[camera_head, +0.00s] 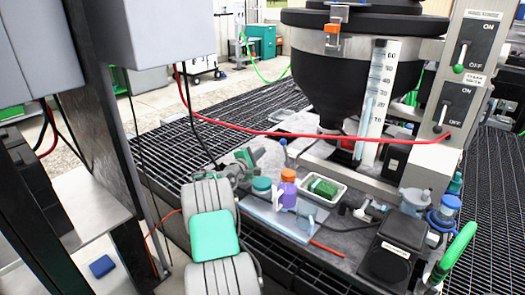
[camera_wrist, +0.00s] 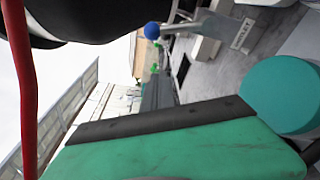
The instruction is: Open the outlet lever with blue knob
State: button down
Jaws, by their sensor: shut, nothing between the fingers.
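The blue knob (camera_wrist: 152,30) shows at the top of the wrist view, on the end of a grey metal lever (camera_wrist: 205,27). In the head view a small blue knob (camera_head: 283,142) stands up on a short stem below the black tank (camera_head: 350,80). My gripper (camera_head: 250,156) is shut and empty, to the left of the knob and apart from it. In the wrist view its green and dark end (camera_wrist: 150,122) fills the lower part, below the knob. The lever's pivot is not clear.
A teal-lidded jar (camera_head: 262,186), a purple bottle (camera_head: 288,188) and a tray with a green item (camera_head: 324,188) stand near my gripper. A red hose (camera_head: 300,134) crosses in front of the tank. A grey post (camera_head: 100,110) stands at left.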

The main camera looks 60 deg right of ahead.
aim_at(286, 153)
jog(key=s+d+r, duration=0.1)
jog(key=s+d, duration=0.2)
jog(key=d, duration=0.3)
jog(key=shift+s+d, duration=0.2)
jog(key=shift+d, duration=0.1)
